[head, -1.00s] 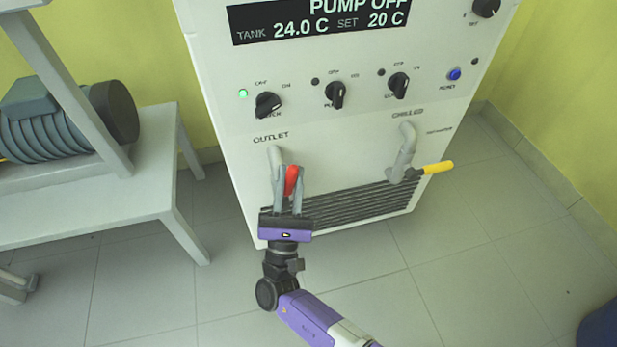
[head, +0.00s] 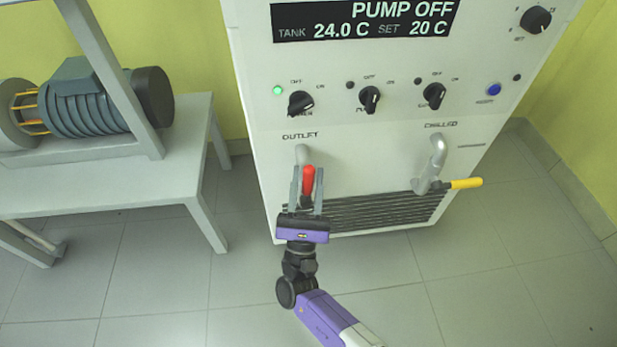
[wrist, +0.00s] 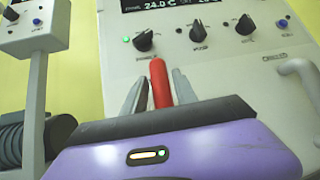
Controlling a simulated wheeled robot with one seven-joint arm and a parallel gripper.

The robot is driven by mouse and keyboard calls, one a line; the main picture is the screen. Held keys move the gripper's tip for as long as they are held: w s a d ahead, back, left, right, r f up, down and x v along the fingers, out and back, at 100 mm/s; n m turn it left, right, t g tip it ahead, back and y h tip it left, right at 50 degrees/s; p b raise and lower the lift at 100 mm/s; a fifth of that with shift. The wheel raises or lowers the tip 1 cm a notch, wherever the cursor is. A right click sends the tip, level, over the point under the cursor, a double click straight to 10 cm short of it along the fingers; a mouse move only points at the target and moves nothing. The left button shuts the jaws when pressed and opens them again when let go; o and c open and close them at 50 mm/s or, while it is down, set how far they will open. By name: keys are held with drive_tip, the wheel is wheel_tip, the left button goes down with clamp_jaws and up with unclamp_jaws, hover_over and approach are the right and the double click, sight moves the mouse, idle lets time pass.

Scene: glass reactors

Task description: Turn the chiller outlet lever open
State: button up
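The chiller (head: 355,120) is a white cabinet with a display reading "PUMP OFF". Its outlet lever, with a red handle (head: 308,180), sits on the left under the "OUTLET" label. The grey outlet pipe (head: 303,153) shows above it. My gripper (head: 307,185) is at the lever, with one finger on each side of the red handle. In the wrist view the red handle (wrist: 160,84) stands upright between the spread fingers (wrist: 158,95), with a gap visible at least on the left. The lever's base is hidden behind my gripper.
A second pipe (head: 434,160) with a yellow-handled lever (head: 465,184) pointing right is on the chiller's right side. Knobs and a blue button (head: 494,90) sit above. A bench (head: 110,175) with a motor (head: 95,100) stands at left. The tiled floor in front is open.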

drive_tip(key=shift+o, duration=0.4)
drive_tip(key=shift+r, duration=0.1)
drive_tip(key=v, duration=0.7)
drive_tip(key=shift+s+f, duration=0.3)
